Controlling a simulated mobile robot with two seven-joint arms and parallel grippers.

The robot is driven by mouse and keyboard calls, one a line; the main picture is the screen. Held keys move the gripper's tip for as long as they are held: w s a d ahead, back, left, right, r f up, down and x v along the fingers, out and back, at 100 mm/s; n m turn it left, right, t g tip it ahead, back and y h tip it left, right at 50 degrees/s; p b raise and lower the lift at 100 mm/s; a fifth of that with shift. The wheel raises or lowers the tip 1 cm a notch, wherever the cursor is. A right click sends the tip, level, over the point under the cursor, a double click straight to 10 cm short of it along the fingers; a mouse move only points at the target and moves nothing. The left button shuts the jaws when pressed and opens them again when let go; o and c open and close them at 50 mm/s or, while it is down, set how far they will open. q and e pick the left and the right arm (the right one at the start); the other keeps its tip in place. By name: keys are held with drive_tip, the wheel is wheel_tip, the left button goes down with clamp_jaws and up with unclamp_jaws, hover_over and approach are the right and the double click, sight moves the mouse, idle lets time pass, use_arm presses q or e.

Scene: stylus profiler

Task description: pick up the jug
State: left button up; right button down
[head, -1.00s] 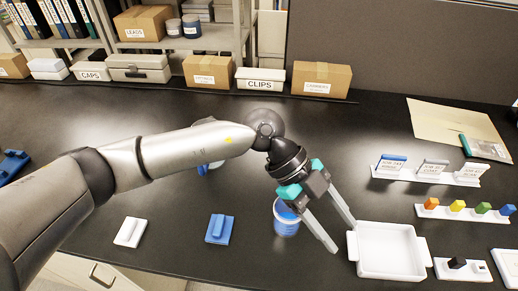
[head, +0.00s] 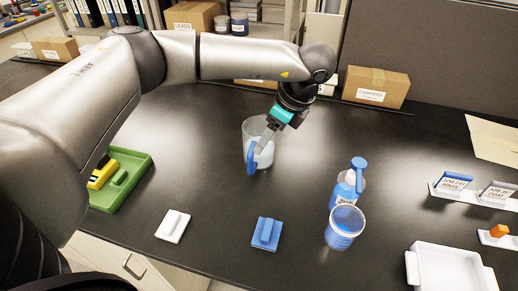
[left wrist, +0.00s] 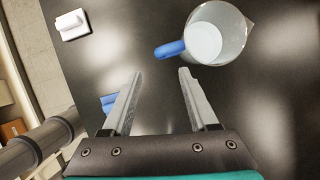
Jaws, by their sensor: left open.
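The jug (head: 262,158) is a clear, upright vessel with a blue handle, standing on the black bench in the middle of the head view. It holds something pale. In the left wrist view the jug (left wrist: 222,38) is at the top right, its blue handle (left wrist: 170,49) pointing left toward the gap between my fingers. My left gripper (left wrist: 161,74) is open and empty, its fingertips just short of the handle in that view. In the head view my left gripper (head: 266,138) overlaps the jug and hides part of it; contact cannot be told. My right gripper is not in view.
A white tray (head: 413,268) is at lower right. A blue block (head: 266,233), a white block (head: 173,225) and a green tray (head: 140,165) lie nearer left. Boxes line the back.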

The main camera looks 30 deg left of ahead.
use_arm(q)
drive_tip(key=x, duration=1)
drive_tip(key=shift+d+f+p, duration=0.1)
drive_tip(key=shift+f+p, duration=0.25)
drive_tip(key=shift+f, duration=0.15)
clamp_jaws()
drive_tip(key=shift+r, duration=0.1)
idle(0.8)
